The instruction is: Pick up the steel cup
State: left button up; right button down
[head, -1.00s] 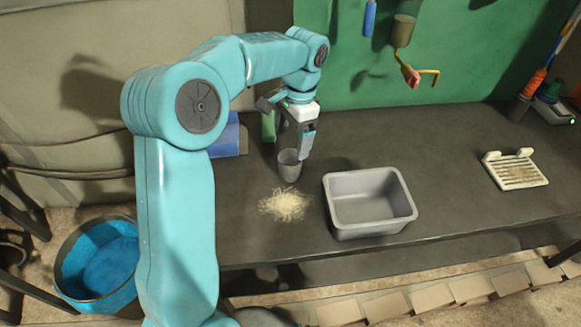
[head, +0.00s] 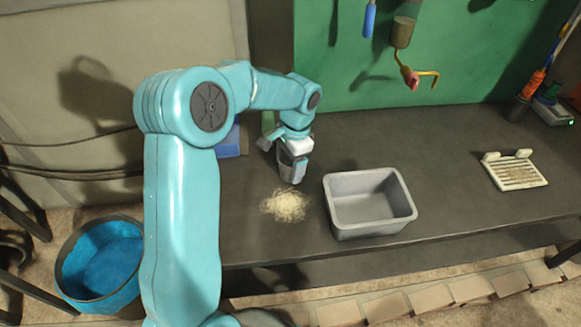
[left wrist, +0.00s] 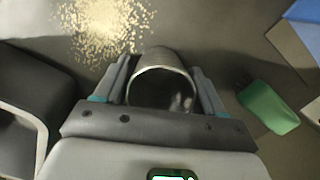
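The steel cup (left wrist: 162,80) stands on the dark bench between the two fingers of my left gripper (left wrist: 163,85), its open rim facing the left wrist camera. One finger lies close along each side of it. I cannot tell whether both fingers press on the wall or a thin gap is left. In the head view my left gripper (head: 291,172) is low over the bench and mostly hides the cup. My right gripper is not in view.
A pile of pale shavings or grains (head: 286,206) lies just in front of the cup. A grey bin (head: 368,228) stands to the right. A green object (left wrist: 268,108) lies close beside the gripper in the wrist view. A white slotted rack (head: 515,172) is farther right.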

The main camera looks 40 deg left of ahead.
pick_arm(q)
jog(key=shift+w, duration=0.1)
jog(key=c, duration=0.5)
notch_tip(320, 180, up, 20)
jog(key=shift+f+p, duration=0.1)
jog(key=shift+p, duration=0.65)
